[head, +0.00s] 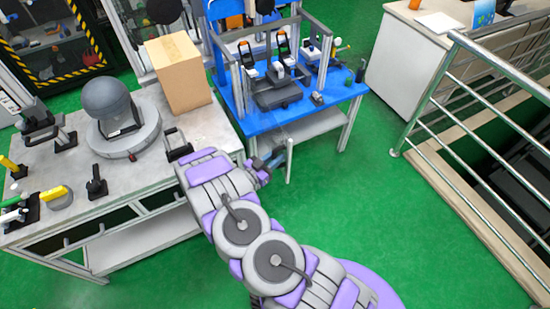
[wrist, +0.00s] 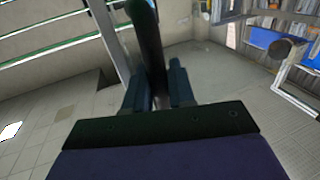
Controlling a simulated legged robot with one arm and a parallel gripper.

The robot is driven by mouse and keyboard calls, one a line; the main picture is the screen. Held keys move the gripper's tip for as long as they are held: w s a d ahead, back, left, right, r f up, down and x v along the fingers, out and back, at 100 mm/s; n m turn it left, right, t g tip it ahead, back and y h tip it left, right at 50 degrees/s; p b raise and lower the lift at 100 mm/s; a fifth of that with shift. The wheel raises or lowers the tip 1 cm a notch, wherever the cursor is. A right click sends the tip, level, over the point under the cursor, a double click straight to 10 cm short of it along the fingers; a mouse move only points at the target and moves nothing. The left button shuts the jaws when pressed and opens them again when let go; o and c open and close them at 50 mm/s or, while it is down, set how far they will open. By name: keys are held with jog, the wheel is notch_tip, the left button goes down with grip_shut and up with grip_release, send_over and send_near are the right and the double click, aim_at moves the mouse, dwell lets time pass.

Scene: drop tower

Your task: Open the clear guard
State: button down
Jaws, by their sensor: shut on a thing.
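A blue table (head: 235,92) carries a grey metal frame with a test rig inside. A faint see-through panel (head: 312,127), seemingly the clear guard, juts out at its front edge, above the green floor; its outline is hard to make out. My gripper (head: 274,161) is at the front left of this table, beside the panel's lower left part. In the wrist view my gripper (wrist: 158,85) is shut on a dark upright bar (wrist: 149,42), seemingly the guard's handle.
A grey workbench (head: 140,175) at left holds a round grey device (head: 108,105), a cardboard box (head: 179,72) and several small tools. A metal railing (head: 470,75) borders a drop at right. Green floor (head: 345,215) is clear between the table and railing.

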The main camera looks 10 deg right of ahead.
jog(key=shift+a, duration=0.55)
jog(key=c, duration=1.3)
grip_release()
jog(key=shift+d, duration=0.1)
jog(key=shift+c, duration=0.2)
jog(key=shift+o, duration=1.2)
jog(key=shift+d, duration=0.35)
jog(key=p+v, duration=0.1)
jog(key=v, duration=1.6)
jog(key=shift+s+a+p, duration=0.15)
jog(key=shift+a+p, duration=0.05)
jog(key=shift+p, duration=0.1)
